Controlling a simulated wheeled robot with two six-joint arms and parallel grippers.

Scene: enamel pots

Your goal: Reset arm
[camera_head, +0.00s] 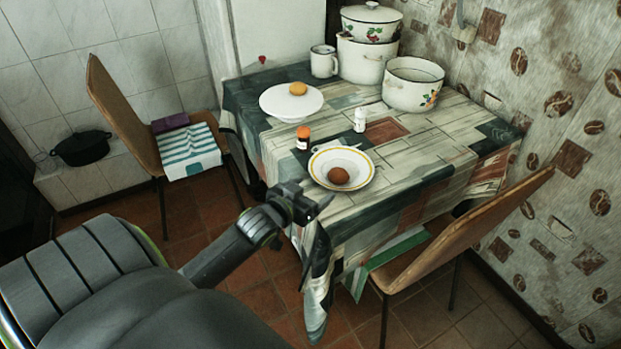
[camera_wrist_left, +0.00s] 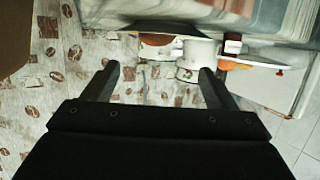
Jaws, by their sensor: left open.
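My left gripper (camera_head: 318,196) is open and empty at the table's near left edge, just short of the yellow-rimmed bowl. In the left wrist view, the two fingers (camera_wrist_left: 160,72) stand apart with nothing between them that they touch. My right gripper is not in view.
The cloth-covered table (camera_head: 430,158) carries a yellow-rimmed bowl (camera_head: 358,160) with a brown egg (camera_head: 338,176), a white plate (camera_head: 278,106) with a lighter egg (camera_head: 298,88), two small bottles, a mug (camera_head: 323,62) and enamel pots (camera_head: 413,88). Chairs stand left (camera_head: 125,115) and right (camera_head: 460,235).

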